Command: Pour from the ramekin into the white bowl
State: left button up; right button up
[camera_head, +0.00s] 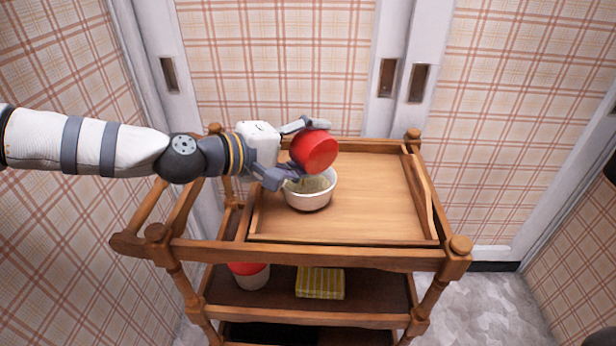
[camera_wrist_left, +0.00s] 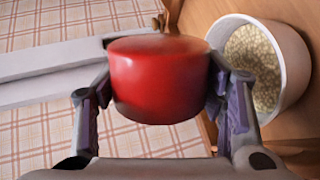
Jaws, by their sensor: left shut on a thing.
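The red ramekin (camera_head: 316,152) is held tilted above the white bowl; in the head view its bottom or side faces me and its inside is hidden. My left gripper (camera_head: 300,150) is shut on it, one finger on each side. The ramekin also fills the middle of the left wrist view (camera_wrist_left: 160,78) between both fingers. The white bowl (camera_head: 309,201) stands upright on the tray, just below the ramekin. Pale grainy contents lie in the bowl, and they show clearly in the left wrist view (camera_wrist_left: 252,65). My right gripper is not in view.
The wooden tray (camera_head: 385,205) lies on top of a wooden cart (camera_head: 350,258) and is bare right of the bowl. On the lower shelf stand a red and white container (camera_head: 252,278) and a yellow striped box (camera_head: 320,283). Plaid walls and cupboard doors close in behind.

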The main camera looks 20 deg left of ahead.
pick_arm(q)
jog(key=shift+w+a+n+b, duration=0.1)
jog(key=shift+n+b, duration=0.2)
jog(key=shift+b, duration=0.1)
jog(key=shift+w+a+f+n+h+b, duration=0.15)
jog(key=shift+f+n+b, duration=0.2)
jog(key=shift+b, duration=0.45)
jog(key=shift+a+f+n+h+b, duration=0.15)
jog(key=shift+f+n+b, duration=0.15)
jog(key=shift+b, duration=0.5)
jog(key=shift+w+r+n+g+h, duration=0.1)
jog(key=shift+r+n+g+h, duration=0.2)
jog(key=shift+r, duration=0.1)
jog(key=shift+a+r+n, duration=0.15)
jog(key=shift+r+n, duration=0.1)
jog(key=shift+r, duration=0.1)
